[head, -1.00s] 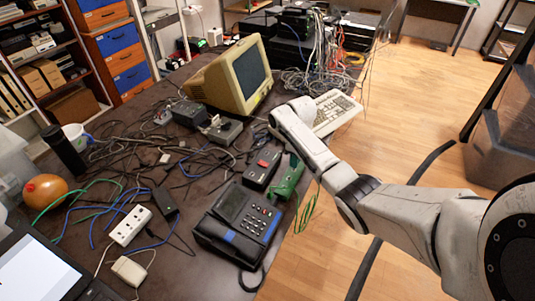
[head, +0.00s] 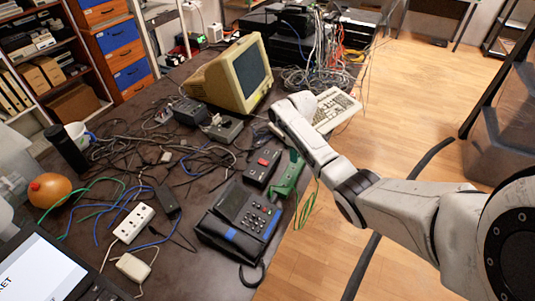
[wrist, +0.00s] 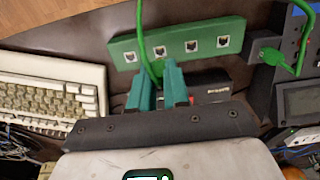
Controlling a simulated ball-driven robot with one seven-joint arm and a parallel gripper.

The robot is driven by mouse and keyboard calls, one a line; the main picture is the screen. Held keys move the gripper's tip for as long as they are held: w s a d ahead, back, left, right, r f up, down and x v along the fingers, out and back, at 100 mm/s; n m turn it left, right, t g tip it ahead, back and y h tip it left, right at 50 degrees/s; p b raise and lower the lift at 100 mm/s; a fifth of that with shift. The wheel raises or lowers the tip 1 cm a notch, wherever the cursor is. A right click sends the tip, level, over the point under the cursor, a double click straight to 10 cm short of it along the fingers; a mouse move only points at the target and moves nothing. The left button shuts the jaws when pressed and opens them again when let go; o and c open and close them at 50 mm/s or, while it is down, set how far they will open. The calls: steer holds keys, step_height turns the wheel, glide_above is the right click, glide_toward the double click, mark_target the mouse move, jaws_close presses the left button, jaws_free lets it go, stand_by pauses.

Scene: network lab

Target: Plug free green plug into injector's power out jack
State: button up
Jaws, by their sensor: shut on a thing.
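The green box with a row of square jacks (wrist: 178,42), which I take to be the injector, lies on the table near its edge; it also shows in the head view (head: 288,176). My gripper (wrist: 158,86) has two teal fingers just in front of the box in the wrist view. It is shut on a green plug (wrist: 157,70), mostly hidden between the fingers. A green cable (wrist: 141,25) rises from there across the box front. Another green plug (wrist: 270,56) sits at the dark phone's side.
A beige keyboard (wrist: 50,98) lies left of my gripper in the wrist view. A black box with a red part (head: 262,166) and the desk phone (head: 240,222) stand beside the green box. A CRT monitor (head: 215,80) and tangled cables crowd the table.

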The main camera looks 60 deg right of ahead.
jaws_close()
steer(key=w+b, duration=0.4)
steer(key=b, duration=0.1)
steer(key=w+d+r+b, duration=0.1)
steer(key=w+b, duration=0.3)
steer(key=b, duration=0.1)
steer(key=w+r+b, duration=0.1)
steer(key=w+b, duration=0.3)
steer(key=b, duration=0.1)
steer(key=shift+d+b, duration=0.3)
steer(key=shift+b, duration=0.1)
steer(key=b, duration=0.6)
glide_above(267, 153)
steer(key=shift+s+a+f, duration=0.1)
steer(key=shift+a+f, duration=0.05)
steer(key=shift+f, duration=0.8)
steer(key=shift+s+a+f, duration=0.1)
steer(key=shift+a+f, duration=0.05)
steer(key=shift+f, duration=0.8)
steer(key=shift+o, duration=1.2)
jaws_free()
jaws_close()
